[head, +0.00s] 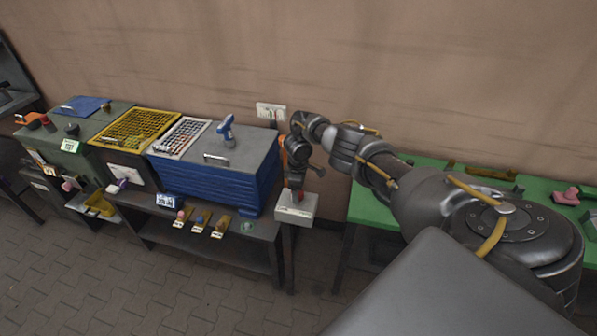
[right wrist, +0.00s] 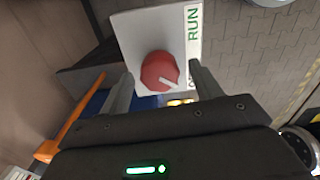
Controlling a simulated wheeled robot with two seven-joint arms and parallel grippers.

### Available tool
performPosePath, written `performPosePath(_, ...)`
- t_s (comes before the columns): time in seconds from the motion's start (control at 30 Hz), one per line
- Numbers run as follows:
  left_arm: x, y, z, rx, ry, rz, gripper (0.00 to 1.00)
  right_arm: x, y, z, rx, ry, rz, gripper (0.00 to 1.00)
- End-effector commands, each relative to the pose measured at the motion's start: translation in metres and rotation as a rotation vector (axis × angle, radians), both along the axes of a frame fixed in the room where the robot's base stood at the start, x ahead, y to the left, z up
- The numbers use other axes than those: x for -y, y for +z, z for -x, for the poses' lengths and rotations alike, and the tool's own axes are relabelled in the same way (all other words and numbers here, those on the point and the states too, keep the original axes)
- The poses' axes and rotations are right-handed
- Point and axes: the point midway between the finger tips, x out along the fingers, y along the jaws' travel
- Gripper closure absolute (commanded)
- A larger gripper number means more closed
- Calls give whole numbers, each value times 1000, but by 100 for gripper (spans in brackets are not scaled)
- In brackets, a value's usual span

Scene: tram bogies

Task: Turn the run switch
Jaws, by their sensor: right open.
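The run switch is a red round knob (right wrist: 160,72) with a white pointer mark, on a pale box (right wrist: 135,28) with a green RUN label (right wrist: 193,30). In the head view the switch box (head: 296,208) stands at the right end of the dark bench, and my right gripper (head: 297,190) points down above it. In the right wrist view my right gripper (right wrist: 160,80) is open, with one finger on each side of the knob. Whether the fingers touch the knob cannot be told. The second label is partly hidden by a finger. My left gripper is not in view.
A green table (head: 430,165) is to the right, under my arm. A wall socket (head: 270,112) is behind. The tiled floor in front is clear.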

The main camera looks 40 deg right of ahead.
Motion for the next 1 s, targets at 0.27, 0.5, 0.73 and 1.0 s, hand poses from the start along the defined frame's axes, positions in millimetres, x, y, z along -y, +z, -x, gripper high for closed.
performPosePath(0.27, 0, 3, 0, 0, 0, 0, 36, 0, 40, -1, 6, 4, -1, 36)
performPosePath(0.5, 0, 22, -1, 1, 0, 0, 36, 2, 88, -2, 9, 5, 5, 36)
performPosePath(0.73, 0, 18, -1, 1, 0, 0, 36, 1, 103, -1, 9, 3, 3, 36)
performPosePath(1.0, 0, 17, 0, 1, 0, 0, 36, 1, 107, 2, 0, -1, 0, 36)
